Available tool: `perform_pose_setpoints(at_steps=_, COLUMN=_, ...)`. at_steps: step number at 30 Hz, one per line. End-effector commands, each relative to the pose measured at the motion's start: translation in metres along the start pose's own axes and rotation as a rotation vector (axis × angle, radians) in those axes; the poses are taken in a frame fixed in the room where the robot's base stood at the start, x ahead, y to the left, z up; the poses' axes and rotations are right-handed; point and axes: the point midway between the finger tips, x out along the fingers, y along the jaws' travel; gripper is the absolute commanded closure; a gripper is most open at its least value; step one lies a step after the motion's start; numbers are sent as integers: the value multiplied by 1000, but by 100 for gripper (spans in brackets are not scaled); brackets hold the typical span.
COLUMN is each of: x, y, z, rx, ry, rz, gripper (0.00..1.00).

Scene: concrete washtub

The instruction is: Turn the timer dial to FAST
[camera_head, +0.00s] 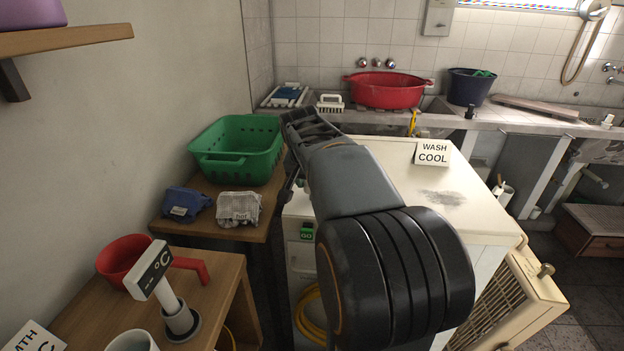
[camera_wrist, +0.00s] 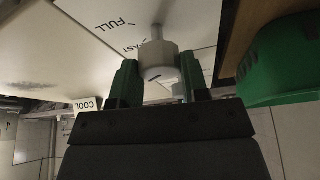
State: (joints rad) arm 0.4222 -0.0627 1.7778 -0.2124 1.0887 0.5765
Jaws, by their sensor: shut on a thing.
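The timer dial (camera_wrist: 157,53) is a pale grey knob on a white panel in the wrist view. My gripper (camera_wrist: 160,76) has its two green-tipped fingers on either side of the dial and is shut on it. The panel (camera_wrist: 105,38) carries the word FULL (camera_wrist: 105,26) and, partly covered beside the dial, letters that look like FAST (camera_wrist: 130,48). A small dark mark shows on the dial; I cannot tell which setting it points to. In the head view my arm hides the dial, and my gripper (camera_head: 300,127) reaches the white washer (camera_head: 400,165) at its far left.
A green basket (camera_head: 237,150) stands close to the left of my gripper. Blue and grey cloths (camera_head: 238,207) lie before it. A WASH COOL card (camera_head: 432,153) stands on the washer. A red basin (camera_head: 388,91) sits on the back counter.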

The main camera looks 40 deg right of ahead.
Motion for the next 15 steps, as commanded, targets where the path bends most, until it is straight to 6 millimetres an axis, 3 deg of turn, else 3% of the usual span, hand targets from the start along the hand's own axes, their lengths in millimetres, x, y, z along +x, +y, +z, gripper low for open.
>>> perform_pose_setpoints(at_steps=13, x=0, y=0, z=0, rx=7, ry=1, rz=3, gripper=82)
perform_pose_setpoints(at_steps=14, x=0, y=0, z=0, rx=7, ry=1, rz=3, gripper=57)
perform_pose_setpoints(at_steps=15, x=0, y=0, z=0, rx=7, ry=1, rz=3, gripper=53)
